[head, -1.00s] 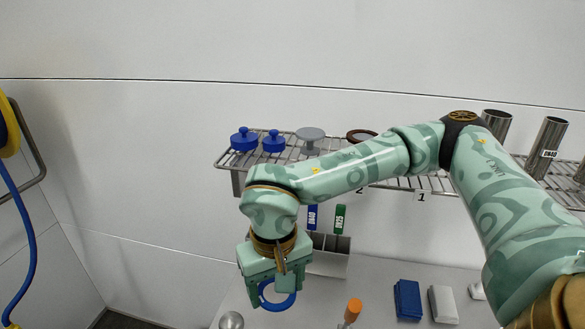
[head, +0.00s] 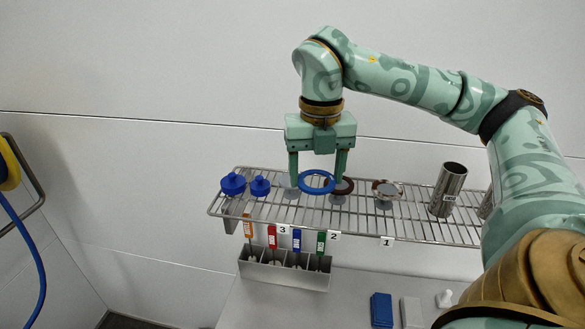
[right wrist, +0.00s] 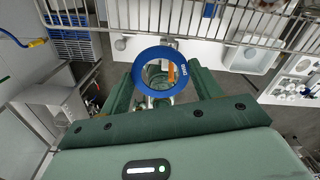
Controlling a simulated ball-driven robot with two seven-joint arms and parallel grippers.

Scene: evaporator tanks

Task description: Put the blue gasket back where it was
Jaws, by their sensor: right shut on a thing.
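The blue gasket (head: 316,192) is a ring held between the two fingers of my right gripper (head: 317,181). In the head view it is over the wire shelf and looks slightly above it, roughly level. It also shows in the right wrist view (right wrist: 137,72) as a full ring with white lettering. A brown gasket (head: 348,185) on a grey stand is just to its right and partly hidden behind the ring and finger. A grey shape under the ring's left side is mostly hidden. My left gripper is out of view.
Number tags line the shelf front. Below is a grey holder (head: 285,276) with coloured-handled tools. A blue block (head: 381,310) lies on the table.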

